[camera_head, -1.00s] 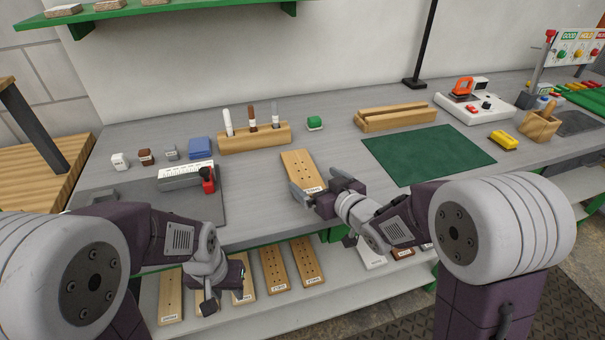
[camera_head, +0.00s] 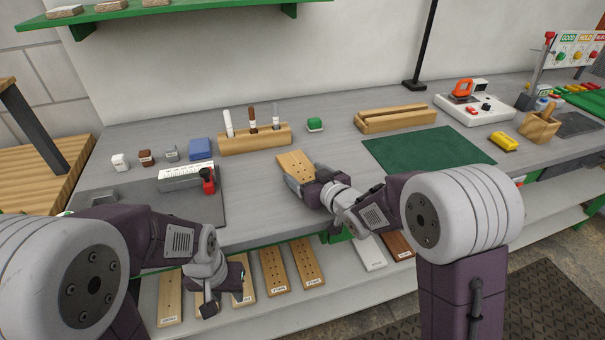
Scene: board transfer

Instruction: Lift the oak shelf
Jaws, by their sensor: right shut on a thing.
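A pale wooden board with small dark holes (camera_head: 294,161) is at the middle of the grey workbench, its near end at my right gripper (camera_head: 301,186). My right gripper is shut on this board and hides its near end and label. I cannot tell whether the board is clear of the bench. My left gripper (camera_head: 222,294) hangs in front of the bench, over the boards on the lower shelf; its jaw opening is unclear. Several similar pale boards lie there, including one (camera_head: 274,270) and another (camera_head: 307,262). Their labels are too small to read.
A green mat (camera_head: 428,153) lies right of the held board. Behind stand a wooden holder with markers (camera_head: 255,139), a green block (camera_head: 315,124) and a wooden tray (camera_head: 395,118). A red-handled tool (camera_head: 208,182) is at the left. White and brown boards lie on the lower shelf.

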